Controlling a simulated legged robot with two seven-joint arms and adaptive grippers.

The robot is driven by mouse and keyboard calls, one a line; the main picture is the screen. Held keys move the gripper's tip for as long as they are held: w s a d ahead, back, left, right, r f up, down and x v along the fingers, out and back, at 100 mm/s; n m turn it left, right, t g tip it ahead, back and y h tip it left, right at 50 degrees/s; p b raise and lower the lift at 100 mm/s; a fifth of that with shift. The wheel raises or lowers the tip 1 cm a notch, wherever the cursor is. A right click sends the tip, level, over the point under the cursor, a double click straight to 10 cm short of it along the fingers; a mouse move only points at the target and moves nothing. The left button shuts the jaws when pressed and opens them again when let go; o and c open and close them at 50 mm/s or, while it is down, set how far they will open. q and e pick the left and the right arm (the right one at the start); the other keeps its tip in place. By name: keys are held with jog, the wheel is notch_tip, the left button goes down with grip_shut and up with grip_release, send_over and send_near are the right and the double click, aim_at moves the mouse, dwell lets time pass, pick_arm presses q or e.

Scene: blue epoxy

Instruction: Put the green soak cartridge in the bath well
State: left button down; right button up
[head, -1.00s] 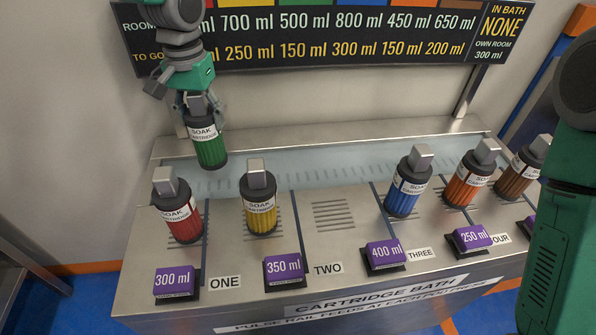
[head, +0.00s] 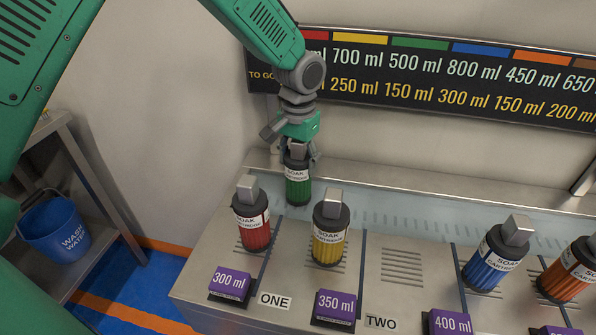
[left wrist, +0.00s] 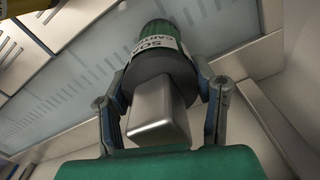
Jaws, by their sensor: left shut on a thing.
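The green soak cartridge (head: 298,188) hangs upright below my left gripper (head: 299,150) at the left end of the pale blue bath well (head: 350,205). In the left wrist view, the two fingers of my left gripper (left wrist: 163,100) close on either side of its grey top block, and its green body (left wrist: 160,35) points away. The cartridge's lower end is at the well in the picture. I cannot tell whether it touches the well floor. My right gripper is out of view.
Red (head: 251,220), yellow (head: 328,235), blue (head: 492,262) and orange (head: 567,272) cartridges stand in front of the well. A slotted bay (head: 402,268) between yellow and blue is empty. A volume board (head: 430,75) hangs behind. A blue bucket (head: 55,230) sits on a shelf at left.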

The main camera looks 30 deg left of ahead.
aim_at(289, 170)
pick_arm(q)
notch_tip(289, 170, down, 3)
jog(key=shift+r, duration=0.2)
jog(key=shift+a+f, duration=0.3)
jog(key=shift+a, duration=0.45)
jog(key=c, duration=0.9)
grip_release()
jog(key=shift+s+a+f, duration=0.1)
jog(key=shift+a, duration=0.2)
jog(key=shift+o, duration=1.3)
jog(key=shift+a, duration=0.15)
jog(key=shift+d+r, duration=0.25)
jog(key=shift+d, duration=0.45)
jog(key=r, duration=0.4)
jog(key=shift+d, duration=0.25)
jog(key=r, duration=0.3)
jog(key=a+r+p, duration=0.1)
jog(key=r, duration=0.3)
jog(key=shift+a, duration=0.15)
jog(key=shift+r, duration=0.25)
jog(key=shift+d+r, duration=0.2)
jog(key=shift+d, duration=0.35)
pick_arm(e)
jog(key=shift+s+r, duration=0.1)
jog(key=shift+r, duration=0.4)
